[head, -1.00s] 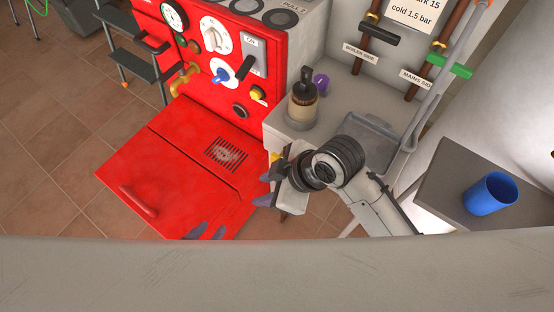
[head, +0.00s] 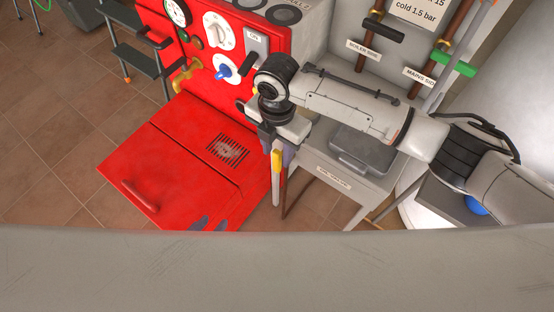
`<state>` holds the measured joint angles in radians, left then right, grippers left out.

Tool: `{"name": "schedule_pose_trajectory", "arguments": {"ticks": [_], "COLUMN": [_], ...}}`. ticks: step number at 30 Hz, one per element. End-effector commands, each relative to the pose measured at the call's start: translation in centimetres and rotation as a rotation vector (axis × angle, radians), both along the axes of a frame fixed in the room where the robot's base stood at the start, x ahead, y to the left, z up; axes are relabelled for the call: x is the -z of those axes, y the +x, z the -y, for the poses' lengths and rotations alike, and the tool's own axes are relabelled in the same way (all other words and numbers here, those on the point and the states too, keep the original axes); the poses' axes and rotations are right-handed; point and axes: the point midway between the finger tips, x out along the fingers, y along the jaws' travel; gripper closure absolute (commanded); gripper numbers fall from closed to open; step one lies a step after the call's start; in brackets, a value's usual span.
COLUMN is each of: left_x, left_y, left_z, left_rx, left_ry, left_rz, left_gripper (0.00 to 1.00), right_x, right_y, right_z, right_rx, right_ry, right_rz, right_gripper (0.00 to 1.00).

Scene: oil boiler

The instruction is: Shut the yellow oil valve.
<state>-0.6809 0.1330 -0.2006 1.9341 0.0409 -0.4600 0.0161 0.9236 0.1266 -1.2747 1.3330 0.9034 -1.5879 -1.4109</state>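The yellow valve lever (head: 276,162) hangs upright at the right side of the red boiler (head: 170,150), beside a brown pipe (head: 285,198); its lower part looks pale. My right gripper (head: 277,145) is at the lever's upper end, pointing down, with a purple-grey finger just right of the lever and a dark part on its left. The gripper hides the lever's top, and I cannot tell whether the fingers press on it. Two dark fingertips of my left gripper (head: 208,225) show apart at the boiler's lower edge; the rest is hidden.
My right arm crosses over the grey bench, which carries a grey tray (head: 362,150) and a small label (head: 333,177). Black (head: 383,31) and green (head: 453,62) pipe handles are on the wall. A blue cup (head: 477,205) is mostly hidden. Floor tiles lie left of the boiler.

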Motion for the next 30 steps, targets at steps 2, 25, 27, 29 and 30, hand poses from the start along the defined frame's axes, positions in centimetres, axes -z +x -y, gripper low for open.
{"name": "schedule_pose_trajectory", "arguments": {"ticks": [2,25,27,29,30], "left_x": [0.1,0.3,0.2,0.2,0.2], "left_y": [0.1,-0.1,-0.1,-0.1,-0.1], "left_z": [0.1,0.2,0.2,0.2,0.1], "left_rx": [0.002,0.004,0.004,0.004,0.003], "left_ry": [-0.001,-0.001,-0.001,-0.001,-0.001], "left_rz": [0.002,-0.001,0.0,0.0,0.001], "left_gripper": [0.69,0.69,0.69,0.69,0.69], "right_x": [1.7,5.3,5.3,5.3,5.3], "right_y": [-0.1,0.0,0.0,0.0,0.0], "right_z": [0.0,-0.1,-0.1,-0.1,-0.1], "right_rx": [0.0,0.0,0.0,0.0,0.0], "right_ry": [0.0,0.002,0.002,0.002,0.002], "right_rz": [-0.003,0.001,0.001,0.001,0.001], "right_gripper": [0.64,0.89,1.0,1.0,1.0]}}
